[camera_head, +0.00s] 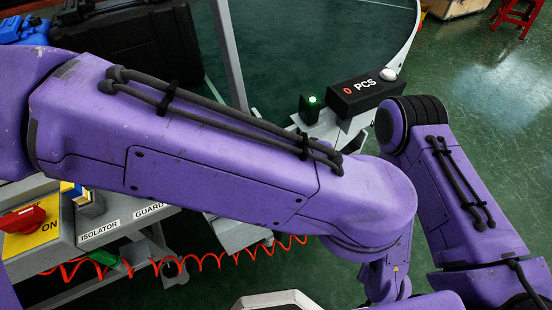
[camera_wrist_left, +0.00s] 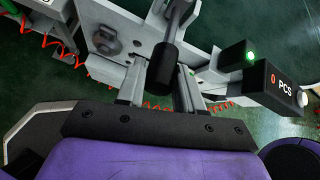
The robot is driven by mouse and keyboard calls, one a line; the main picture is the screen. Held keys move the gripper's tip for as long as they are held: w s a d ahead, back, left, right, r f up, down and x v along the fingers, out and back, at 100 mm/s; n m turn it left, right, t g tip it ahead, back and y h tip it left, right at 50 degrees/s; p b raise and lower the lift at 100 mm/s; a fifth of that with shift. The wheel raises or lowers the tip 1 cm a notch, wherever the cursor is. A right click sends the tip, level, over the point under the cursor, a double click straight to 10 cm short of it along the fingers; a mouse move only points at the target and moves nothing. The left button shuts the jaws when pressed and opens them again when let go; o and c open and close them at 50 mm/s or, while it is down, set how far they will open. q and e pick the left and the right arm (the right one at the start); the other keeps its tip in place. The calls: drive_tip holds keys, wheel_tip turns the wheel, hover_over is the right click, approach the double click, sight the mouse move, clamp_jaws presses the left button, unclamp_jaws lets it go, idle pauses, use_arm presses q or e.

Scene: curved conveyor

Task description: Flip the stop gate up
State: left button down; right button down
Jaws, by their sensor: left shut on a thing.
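In the left wrist view, a black cylindrical grip (camera_wrist_left: 162,68) sits on the end of a grey lever (camera_wrist_left: 180,17), which appears to be the stop gate's handle. In the head view my own purple left arm hides the gripper, grip and lever. My right arm stands at the right of the head view; its gripper is out of the picture.
A PCS counter box (camera_head: 365,92) reading 0 and a green-lit black box (camera_head: 312,104) stand close to the right of the lever. An isolator box with a red switch (camera_head: 22,218) is at left. A coiled red hose (camera_head: 205,260) hangs below.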

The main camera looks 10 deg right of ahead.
use_arm(q)
drive_tip(key=shift+s+a+f, duration=0.15)
drive_tip(key=shift+f, duration=0.3)
drive_tip(key=c, duration=1.1)
unclamp_jaws()
drive_tip(key=shift+c, duration=0.2)
drive_tip(key=o, duration=0.3)
drive_tip(key=shift+a, duration=0.1)
drive_tip(key=shift+r, duration=0.1)
drive_tip(key=shift+s+d+r, duration=0.15)
drive_tip(key=shift+d+r, duration=0.1)
drive_tip(key=shift+r, duration=0.05)
drive_tip(key=v, duration=0.9)
drive_tip(key=shift+s+r, duration=0.25)
